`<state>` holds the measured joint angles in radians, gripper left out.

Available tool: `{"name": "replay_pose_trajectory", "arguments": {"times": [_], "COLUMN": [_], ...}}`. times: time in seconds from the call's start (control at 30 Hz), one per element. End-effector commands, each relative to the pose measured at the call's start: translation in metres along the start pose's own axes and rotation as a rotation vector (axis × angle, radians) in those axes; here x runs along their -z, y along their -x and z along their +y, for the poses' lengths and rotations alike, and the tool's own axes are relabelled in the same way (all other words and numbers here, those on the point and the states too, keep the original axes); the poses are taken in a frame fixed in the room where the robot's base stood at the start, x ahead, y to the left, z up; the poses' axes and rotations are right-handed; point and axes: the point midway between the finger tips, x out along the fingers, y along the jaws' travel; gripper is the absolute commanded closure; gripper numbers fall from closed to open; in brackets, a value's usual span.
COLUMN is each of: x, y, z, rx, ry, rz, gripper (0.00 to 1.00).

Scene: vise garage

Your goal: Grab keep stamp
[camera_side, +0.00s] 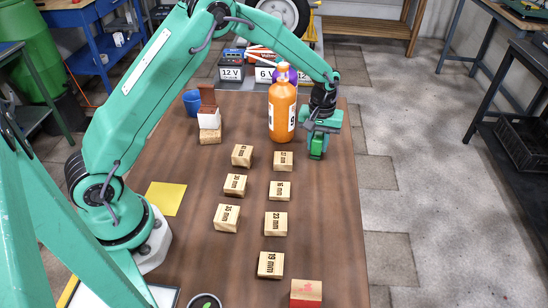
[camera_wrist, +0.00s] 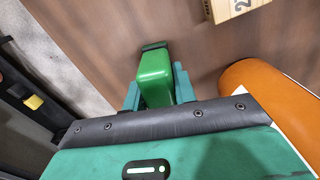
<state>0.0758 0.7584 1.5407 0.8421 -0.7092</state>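A bright green stamp-like block with a dark end (camera_wrist: 155,78) stands between the two teal fingers of my gripper in the wrist view. In the side view, the green block (camera_side: 317,147) shows below my gripper (camera_side: 319,135), at the far right part of the wooden table. The fingers lie close along both sides of the block. I cannot tell whether they press on it, or whether its base touches the table. No lettering on it is readable.
An orange bottle (camera_side: 282,112) stands just left of my gripper; it shows in the wrist view (camera_wrist: 262,92). Several wooden size blocks (camera_side: 280,190) stand in two columns nearer. The table's right edge is close.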

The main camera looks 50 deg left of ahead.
Motion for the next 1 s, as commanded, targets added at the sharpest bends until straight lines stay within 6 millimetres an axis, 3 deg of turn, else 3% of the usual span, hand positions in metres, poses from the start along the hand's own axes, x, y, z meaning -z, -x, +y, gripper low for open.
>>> {"name": "replay_pose_trajectory", "arguments": {"times": [0.1,0.47,0.67,0.83,1.0], "x": [0.0,0.0,0.001,0.0,-0.029], "y": [0.0,0.003,0.019,0.044,0.06], "z": [0.0,0.0,0.0,0.0,0.011], "rx": [0.0,0.0,-0.002,-0.002,-0.002], "ry": [0.0,0.0,0.0,0.0,-0.004], "rz": [0.0,0.0,0.002,0.002,0.002], "gripper": [0.96,0.96,0.96,0.96,0.96]}}
